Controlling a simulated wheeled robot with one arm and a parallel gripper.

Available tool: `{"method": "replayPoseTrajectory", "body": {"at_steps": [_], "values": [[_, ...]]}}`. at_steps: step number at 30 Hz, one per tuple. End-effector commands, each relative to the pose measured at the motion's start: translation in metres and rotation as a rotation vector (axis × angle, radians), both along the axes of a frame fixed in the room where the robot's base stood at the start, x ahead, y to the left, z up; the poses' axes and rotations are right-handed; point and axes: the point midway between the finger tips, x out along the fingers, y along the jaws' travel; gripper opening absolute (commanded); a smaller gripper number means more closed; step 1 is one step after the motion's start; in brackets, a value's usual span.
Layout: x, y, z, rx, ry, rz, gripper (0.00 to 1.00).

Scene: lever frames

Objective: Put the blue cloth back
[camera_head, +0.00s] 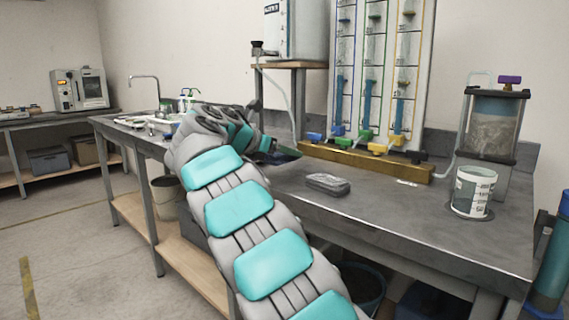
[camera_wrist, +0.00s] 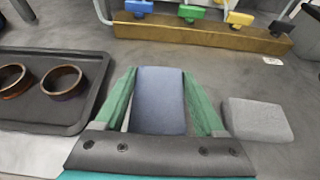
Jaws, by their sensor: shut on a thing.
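My gripper (camera_wrist: 160,80) is shut on the blue cloth (camera_wrist: 160,108), a flat folded pad between its two green fingers in the wrist view. The cloth is over the grey worktop; I cannot tell whether it touches it.
A dark tray (camera_wrist: 88,112) with two brown rings (camera_wrist: 62,82) lies left of the gripper. A brass-coloured base with coloured valves (camera_wrist: 205,32) stands behind. A white-and-green tub (camera_head: 473,192) stands at the right. The worktop (camera_head: 405,220) between pad and tub is clear.

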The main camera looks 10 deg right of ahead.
Motion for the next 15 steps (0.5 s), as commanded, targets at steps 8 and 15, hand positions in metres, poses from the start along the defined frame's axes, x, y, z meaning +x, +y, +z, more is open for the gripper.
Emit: {"method": "replayPoseTrajectory", "body": {"at_steps": [8,15], "values": [[0.000,0.000,-0.022,-0.002,0.001,0.002,0.17],[0.000,0.000,-0.035,-0.001,0.001,0.000,0.17]]}}
